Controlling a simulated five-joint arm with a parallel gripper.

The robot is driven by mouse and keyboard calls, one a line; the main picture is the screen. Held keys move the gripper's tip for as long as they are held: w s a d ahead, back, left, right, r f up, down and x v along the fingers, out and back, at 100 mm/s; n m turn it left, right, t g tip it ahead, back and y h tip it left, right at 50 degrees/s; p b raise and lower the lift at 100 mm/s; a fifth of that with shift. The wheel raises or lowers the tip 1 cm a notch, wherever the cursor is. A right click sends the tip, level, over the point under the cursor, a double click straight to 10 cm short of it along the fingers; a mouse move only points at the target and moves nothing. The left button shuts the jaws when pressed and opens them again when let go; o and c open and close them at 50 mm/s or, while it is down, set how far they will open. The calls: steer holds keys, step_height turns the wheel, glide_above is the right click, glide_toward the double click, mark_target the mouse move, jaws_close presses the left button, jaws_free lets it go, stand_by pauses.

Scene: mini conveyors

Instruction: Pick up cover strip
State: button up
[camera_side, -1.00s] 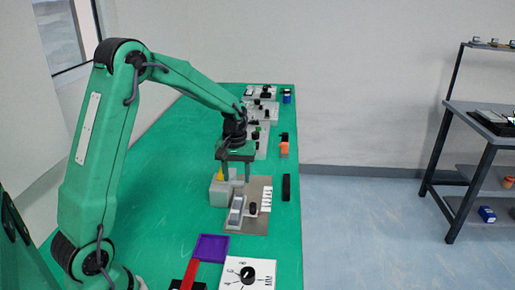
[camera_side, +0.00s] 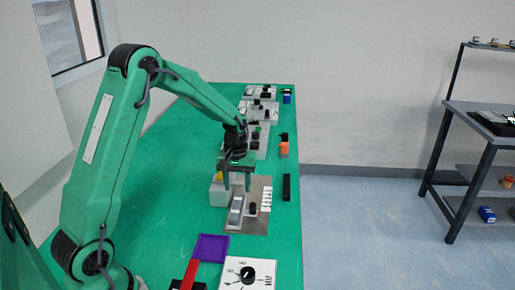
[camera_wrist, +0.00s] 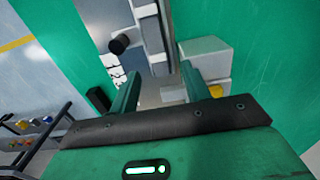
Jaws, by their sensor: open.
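My gripper (camera_side: 237,185) is open and empty, pointing down over the far end of a grey-brown plate (camera_side: 262,222). A narrow light-grey conveyor strip (camera_side: 236,212) lies on that plate, just in front of the fingers in the side view. In the wrist view the strip (camera_wrist: 153,32) runs up from between my open fingertips (camera_wrist: 162,77). A black bar (camera_side: 287,187) lies on the green table right of the plate; it also shows in the wrist view (camera_wrist: 98,98). I cannot tell for sure which of these is the cover strip.
A light-grey block (camera_side: 218,192) with a yellow part (camera_side: 219,176) stands close to my left finger. A black knob (camera_side: 253,208) stands on the plate. A purple tray (camera_side: 211,248) and a white dial panel (camera_side: 249,273) are nearer. The table's left side is clear.

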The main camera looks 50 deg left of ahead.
mark_target(239, 198)
steer(key=shift+f, duration=2.25)
jaws_close()
steer(key=shift+r, duration=0.15)
steer(key=shift+w+r, duration=0.1)
steer(key=shift+r, duration=0.4)
steer(key=r, duration=0.3)
steer(key=shift+d+r, duration=0.1)
steer(key=shift+d, duration=0.2)
steer(key=s+d+r, duration=0.3)
steer(key=d+r, duration=0.3)
steer(key=d, duration=0.4)
steer(key=shift+d+r, duration=0.25)
steer(key=shift+d, duration=0.15)
